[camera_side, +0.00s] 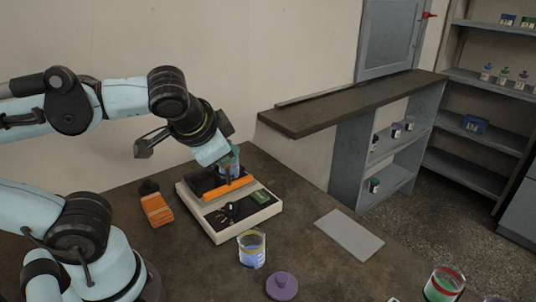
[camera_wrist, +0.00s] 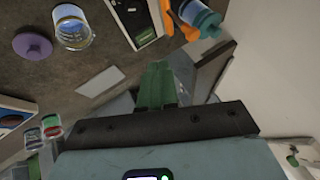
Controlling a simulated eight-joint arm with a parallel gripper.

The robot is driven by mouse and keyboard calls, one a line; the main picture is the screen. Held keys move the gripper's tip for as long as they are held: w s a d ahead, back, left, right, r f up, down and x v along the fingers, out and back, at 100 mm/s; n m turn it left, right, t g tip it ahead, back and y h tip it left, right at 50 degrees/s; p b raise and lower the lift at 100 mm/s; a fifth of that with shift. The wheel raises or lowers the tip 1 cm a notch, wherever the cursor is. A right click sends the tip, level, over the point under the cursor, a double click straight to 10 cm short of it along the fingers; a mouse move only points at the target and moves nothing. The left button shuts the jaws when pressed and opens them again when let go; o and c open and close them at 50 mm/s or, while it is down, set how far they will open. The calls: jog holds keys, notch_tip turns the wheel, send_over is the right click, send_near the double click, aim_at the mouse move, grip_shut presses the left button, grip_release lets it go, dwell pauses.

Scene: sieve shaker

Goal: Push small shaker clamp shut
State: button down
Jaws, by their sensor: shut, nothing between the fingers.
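The shaker (camera_side: 235,212) is a cream box with a dark top and knobs; it stands on the dark table, and part of it shows at the top of the wrist view (camera_wrist: 137,18). An orange clamp bar (camera_side: 228,188) lies across its back part; orange also shows in the wrist view (camera_wrist: 179,18).
An orange item with a black top (camera_side: 157,208) stands left of the shaker. A jar with blue contents (camera_side: 252,250), a purple lid (camera_side: 282,286), a red-and-green jar (camera_side: 442,284) and a grey plate (camera_side: 349,235) are in front and to the right. A wall is behind.

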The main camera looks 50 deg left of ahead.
aim_at(228, 173)
jog(key=w+a+f, duration=0.4)
jog(key=a+f, duration=0.1)
jog(key=a, duration=0.1)
jog(key=shift+a, duration=0.15)
dwell(0.4)
jog(key=shift+w+f, duration=0.1)
